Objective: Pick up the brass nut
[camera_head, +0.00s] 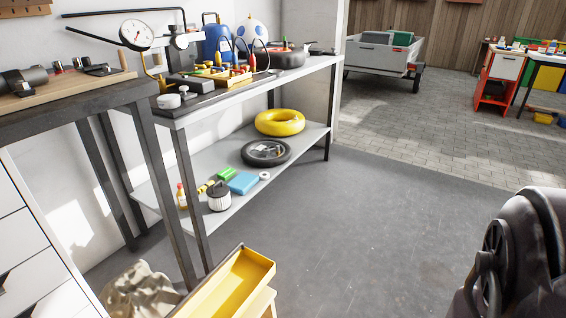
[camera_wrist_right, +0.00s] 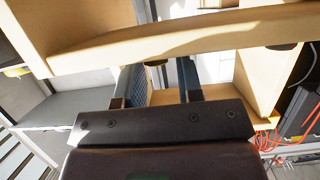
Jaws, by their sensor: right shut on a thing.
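I cannot make out the brass nut in either view. My right gripper (camera_wrist_right: 160,75) shows in the right wrist view, with its two dark fingers reaching up from the dark palm. Its fingertips pass behind a tan board (camera_wrist_right: 200,32) that crosses the view. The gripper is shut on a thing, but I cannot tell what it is. My left gripper is in neither view.
In the head view, a shelf bench (camera_head: 250,92) along the wall holds a dial gauge (camera_head: 136,35) and tools. A yellow tray (camera_head: 232,290) is at the bottom. Red cables (camera_wrist_right: 290,140) lie right in the wrist view.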

